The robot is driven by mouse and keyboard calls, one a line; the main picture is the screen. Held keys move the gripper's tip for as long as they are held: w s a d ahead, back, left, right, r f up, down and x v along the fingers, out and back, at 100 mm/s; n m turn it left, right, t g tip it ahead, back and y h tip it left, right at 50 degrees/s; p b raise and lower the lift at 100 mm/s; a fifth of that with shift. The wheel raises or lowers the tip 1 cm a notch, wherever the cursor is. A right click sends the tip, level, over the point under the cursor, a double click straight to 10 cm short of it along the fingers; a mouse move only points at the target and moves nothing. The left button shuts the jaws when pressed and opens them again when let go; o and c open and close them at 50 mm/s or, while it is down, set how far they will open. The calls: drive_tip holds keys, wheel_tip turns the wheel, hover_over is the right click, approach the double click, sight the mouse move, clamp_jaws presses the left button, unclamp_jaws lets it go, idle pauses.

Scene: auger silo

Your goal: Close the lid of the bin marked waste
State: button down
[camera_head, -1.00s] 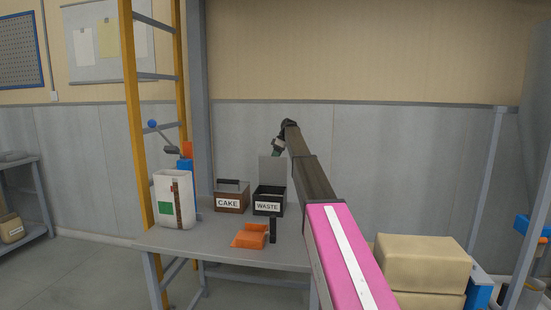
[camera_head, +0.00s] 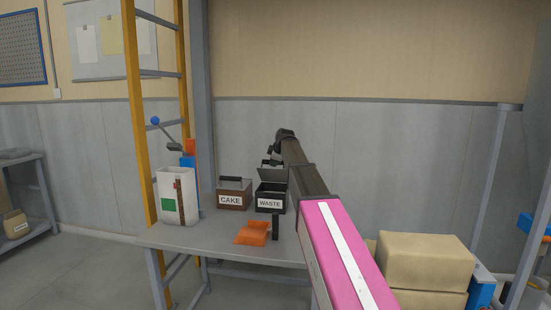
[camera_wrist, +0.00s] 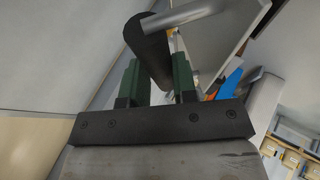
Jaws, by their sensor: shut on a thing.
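The waste bin (camera_head: 270,204) is a dark box with a white WASTE label, standing on the grey table. Its grey lid (camera_head: 272,175) is tilted partway down over the box, with a dark gap still showing beneath it. My gripper (camera_head: 271,163) is at the lid's far side. In the wrist view, the green fingers of my gripper (camera_wrist: 158,75) are shut on a dark cylindrical handle (camera_wrist: 148,42), which a metal rod joins to the pale lid panel (camera_wrist: 222,30). In the head view the handle is largely hidden.
The brown CAKE bin (camera_head: 234,195), its lid down, stands just left of the waste bin. A white container (camera_head: 177,197) stands at the table's left, near a yellow ladder (camera_head: 135,110).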

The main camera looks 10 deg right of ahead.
sight(272, 175)
drive_tip(key=s+f+t, duration=0.2)
drive_tip(key=s+a+f+n+t, duration=0.1)
drive_tip(key=s+f+t, duration=0.1)
drive_tip(key=f, duration=0.1)
drive_tip(key=s+a+f+n+t+h, duration=0.1)
drive_tip(key=s+f+t, duration=0.2)
drive_tip(key=shift+a+f, duration=0.15)
drive_tip(key=shift+f, duration=0.05)
drive_tip(key=c, duration=1)
unclamp_jaws()
drive_tip(key=shift+o, duration=0.5)
drive_tip(key=v, duration=1)
drive_tip(key=shift+s, duration=0.4)
drive_tip(key=shift+r, duration=0.1)
